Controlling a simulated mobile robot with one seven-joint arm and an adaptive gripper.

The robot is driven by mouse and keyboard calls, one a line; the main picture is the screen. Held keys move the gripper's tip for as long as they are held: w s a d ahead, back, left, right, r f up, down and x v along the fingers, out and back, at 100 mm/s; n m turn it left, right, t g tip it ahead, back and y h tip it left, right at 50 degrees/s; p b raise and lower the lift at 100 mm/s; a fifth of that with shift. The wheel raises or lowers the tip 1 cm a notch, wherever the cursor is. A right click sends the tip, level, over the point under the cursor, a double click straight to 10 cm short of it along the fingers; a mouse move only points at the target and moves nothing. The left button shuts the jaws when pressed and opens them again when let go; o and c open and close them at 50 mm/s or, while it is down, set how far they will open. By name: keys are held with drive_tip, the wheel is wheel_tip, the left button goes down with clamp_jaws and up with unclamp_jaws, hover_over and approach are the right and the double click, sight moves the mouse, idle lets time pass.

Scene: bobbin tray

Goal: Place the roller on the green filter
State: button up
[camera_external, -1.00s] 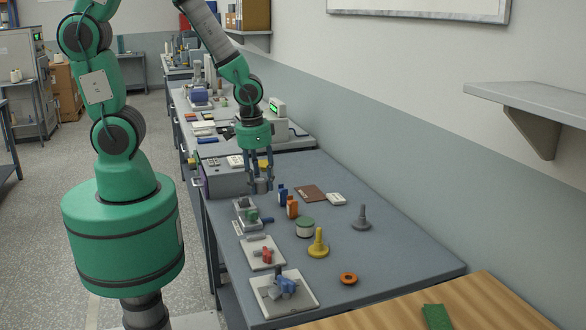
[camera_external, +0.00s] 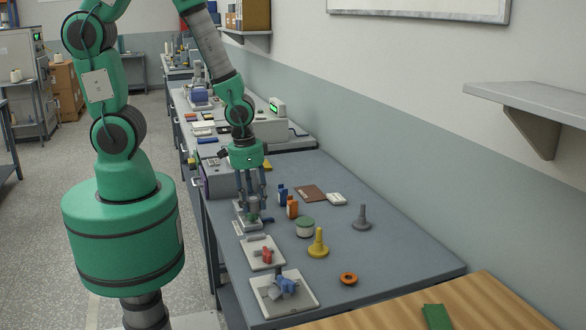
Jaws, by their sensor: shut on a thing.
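My gripper (camera_external: 253,196) is low over the far left part of the grey table and shut on a grey cylinder, which looks like the roller (camera_external: 254,203). The roller is upright between the fingers. Just below it is a small green piece (camera_external: 252,216), which looks like the green filter, on a small pale tray (camera_external: 239,226). The roller overlaps the top of the green piece in this view. I cannot tell whether they touch.
A blue bottle (camera_external: 282,196), an orange bottle (camera_external: 292,208) and a green-and-white tin (camera_external: 305,227) stand to the right. Nearer are a yellow peg (camera_external: 318,243), a pale plate with a red part (camera_external: 253,259) and another with a blue part (camera_external: 302,305). The table's right side has free room.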

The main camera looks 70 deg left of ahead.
hover_over(306, 221)
drive_tip(key=shift+s+a+f+b, duration=0.15)
drive_tip(key=shift+f+b, duration=0.15)
drive_tip(key=shift+f, duration=0.45)
drive_tip(key=shift+f, duration=0.1)
drive_tip(key=shift+f, duration=1.65)
drive_tip(key=shift+f, duration=0.1)
drive_tip(key=o, duration=1.2)
wheel_tip(306, 221, up, 12)
drive_tip(key=s, duration=0.1)
drive_tip(key=shift+p, duration=0.45)
